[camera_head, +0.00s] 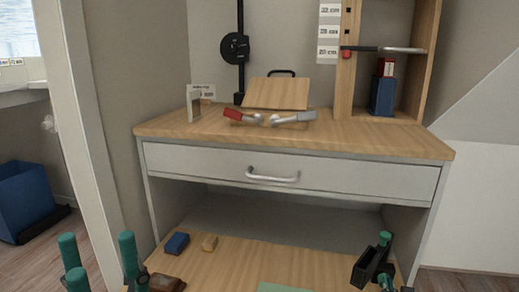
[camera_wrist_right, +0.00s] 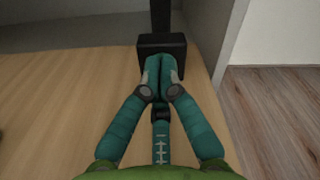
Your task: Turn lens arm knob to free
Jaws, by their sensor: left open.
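A round black knob-like disc (camera_head: 235,46) sits on a dark upright post at the back wall, and a rod with a red end (camera_head: 346,54) lies across the wooden shelf unit; I cannot tell which, if either, is the lens arm knob. My left gripper (camera_head: 97,243) is open and empty at the lower left, far from both. My right gripper (camera_head: 385,240) is at the lower right, far below both. In the right wrist view its teal fingers (camera_wrist_right: 161,68) are together in front of a black block (camera_wrist_right: 162,43); contact is unclear.
A wooden-topped desk (camera_head: 390,143) with a handled drawer stands ahead. A tilted wooden board (camera_head: 275,94) and red- and grey-handled tools (camera_head: 233,115) are on it.

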